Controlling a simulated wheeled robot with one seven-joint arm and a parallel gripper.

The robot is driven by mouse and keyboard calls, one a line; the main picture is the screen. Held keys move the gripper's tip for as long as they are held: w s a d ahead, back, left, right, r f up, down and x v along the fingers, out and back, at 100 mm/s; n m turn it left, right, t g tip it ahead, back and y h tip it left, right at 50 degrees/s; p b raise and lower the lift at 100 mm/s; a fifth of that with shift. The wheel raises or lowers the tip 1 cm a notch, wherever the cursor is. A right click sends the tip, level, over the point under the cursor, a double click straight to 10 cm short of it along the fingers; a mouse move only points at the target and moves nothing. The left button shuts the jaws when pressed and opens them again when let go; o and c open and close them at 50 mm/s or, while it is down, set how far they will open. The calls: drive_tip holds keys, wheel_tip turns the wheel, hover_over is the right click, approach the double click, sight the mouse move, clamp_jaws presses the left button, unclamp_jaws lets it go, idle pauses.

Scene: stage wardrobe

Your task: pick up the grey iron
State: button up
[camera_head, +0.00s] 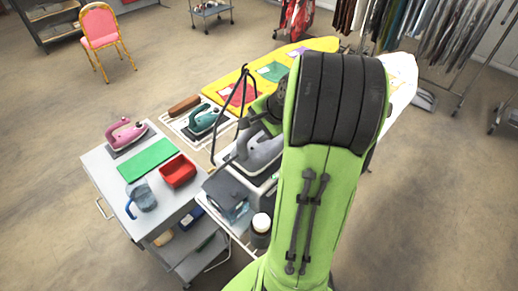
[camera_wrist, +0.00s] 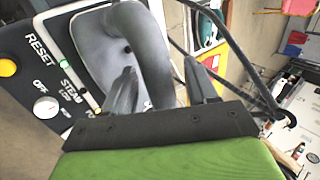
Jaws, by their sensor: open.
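The grey iron (camera_head: 262,152) stands on a steam station to the left of my arm in the head view, partly hidden by my arm. In the wrist view the iron (camera_wrist: 98,45) fills the upper middle, with its thick dark grey handle (camera_wrist: 153,50) curving down toward me. My gripper (camera_wrist: 163,78) is open, one finger on each side of the handle in the picture. I cannot tell whether either finger touches it. The station's control panel (camera_wrist: 35,75), with a RESET label and a dial, is at the left.
A teal iron (camera_head: 203,120) stands behind and a pink iron (camera_head: 125,133) on the grey cart (camera_head: 100,165) at left. The cart also holds a red tray (camera_head: 178,171) and a blue jug (camera_head: 143,198). A black cable stand (camera_head: 217,135) rises beside the iron.

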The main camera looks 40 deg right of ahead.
drive_tip(key=shift+r, duration=0.1)
clamp_jaws()
